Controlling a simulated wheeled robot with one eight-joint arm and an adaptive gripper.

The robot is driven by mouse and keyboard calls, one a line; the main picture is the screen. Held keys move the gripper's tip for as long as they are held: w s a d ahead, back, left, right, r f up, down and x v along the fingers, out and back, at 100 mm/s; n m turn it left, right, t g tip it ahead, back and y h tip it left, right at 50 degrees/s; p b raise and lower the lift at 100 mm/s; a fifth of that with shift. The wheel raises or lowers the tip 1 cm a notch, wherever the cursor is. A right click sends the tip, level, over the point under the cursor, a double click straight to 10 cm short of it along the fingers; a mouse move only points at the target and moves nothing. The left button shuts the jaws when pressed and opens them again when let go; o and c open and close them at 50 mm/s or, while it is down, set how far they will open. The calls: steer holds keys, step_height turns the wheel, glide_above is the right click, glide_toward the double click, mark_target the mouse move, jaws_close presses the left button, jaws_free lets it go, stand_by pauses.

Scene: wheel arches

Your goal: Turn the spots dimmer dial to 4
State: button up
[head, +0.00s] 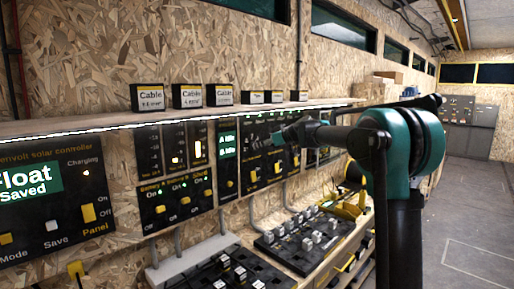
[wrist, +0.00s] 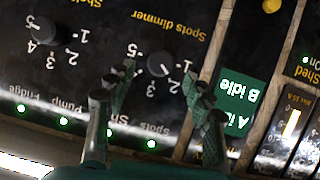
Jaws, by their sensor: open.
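The spots dimmer dial (wrist: 160,64) is a black round knob in the wrist view, where the panel appears upside down. Numbers 1 to 5 ring it, and its small white mark seems to point near the 2, though this is hard to read. The yellow "Spots dimmer" label (wrist: 166,27) is beside it. My gripper (wrist: 159,72) is open, with one finger on each side of the dial in the picture. I cannot tell whether the fingers touch it. In the head view my gripper (head: 284,134) is at the wall panel and the dial cannot be made out.
A second dial (wrist: 42,30) with its own numbers is beside the spots dimmer. A green "idle" display (wrist: 238,105) is on the neighbouring panel. In the head view a shelf (head: 110,122) with small cable boxes (head: 187,96) runs just above the panels. Open floor lies at right.

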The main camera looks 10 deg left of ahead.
steer(key=x, duration=0.4)
steer(key=shift+w+a+f, duration=0.2)
steer(key=shift+a, duration=0.05)
steer(key=c, duration=1.2)
